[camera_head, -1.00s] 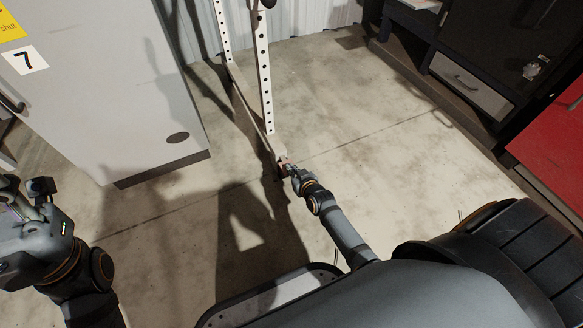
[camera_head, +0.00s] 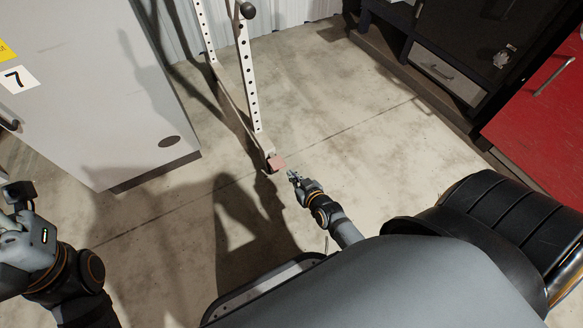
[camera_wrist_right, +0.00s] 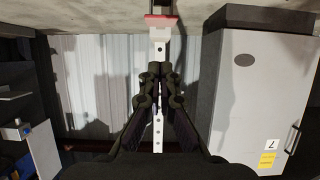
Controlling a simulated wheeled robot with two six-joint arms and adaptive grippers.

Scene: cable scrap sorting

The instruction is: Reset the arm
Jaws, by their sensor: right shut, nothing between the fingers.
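My right gripper (camera_head: 294,176) is at the middle of the head view, shut and empty, above the concrete floor. It appears just right of the reddish foot block of a white perforated rack, with a small gap between them in the picture. In the right wrist view the right gripper's fingers (camera_wrist_right: 158,72) point toward the white rack post. My left arm shows at the lower left of the head view, but its fingertips cannot be made out clearly.
The white rack (camera_head: 252,85) has a reddish end block (camera_head: 277,163). A grey cabinet (camera_head: 85,90) marked 7 stands at left. Dark shelving with a grey drawer (camera_head: 445,73) and a red cabinet (camera_head: 545,110) stand at right. Open floor (camera_head: 360,150) lies between.

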